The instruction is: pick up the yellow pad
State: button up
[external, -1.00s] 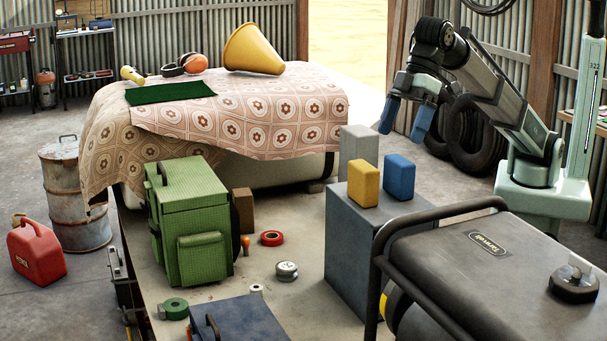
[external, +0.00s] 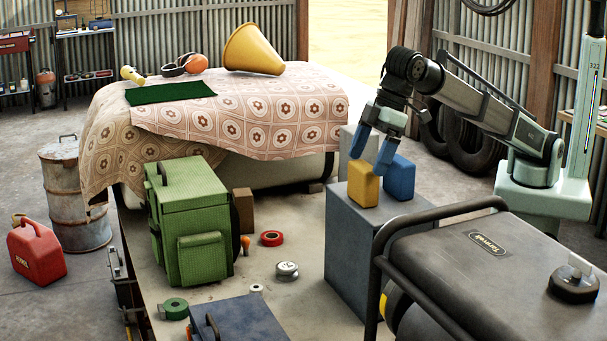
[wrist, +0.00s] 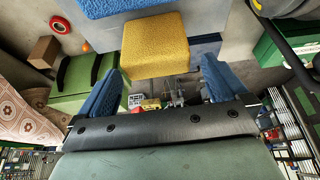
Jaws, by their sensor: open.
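The yellow pad (external: 363,184) stands upright on top of the grey box (external: 347,240). The blue pad (external: 399,178) stands just to its right on the same box. My gripper (external: 372,165) is open with its two blue fingers pointing down, just above and behind the yellow pad in the external view. In the wrist view the yellow pad (wrist: 155,50) lies ahead of the space between my open fingers (wrist: 162,85), with nothing between them. The blue pad (wrist: 120,8) is at the top edge there, beyond the yellow pad.
A lighter grey block (external: 346,142) stands behind the box. A green bag (external: 190,222) is to the left, and a dark generator (external: 490,260) with a tubular frame is close on the right. A cloth-covered table (external: 240,115) is at the back.

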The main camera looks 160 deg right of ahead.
aim_at(365, 165)
jog(key=shift+x, duration=2.55)
jog(key=shift+s, duration=0.2)
jog(key=shift+c, duration=0.3)
jog(key=c, duration=0.7)
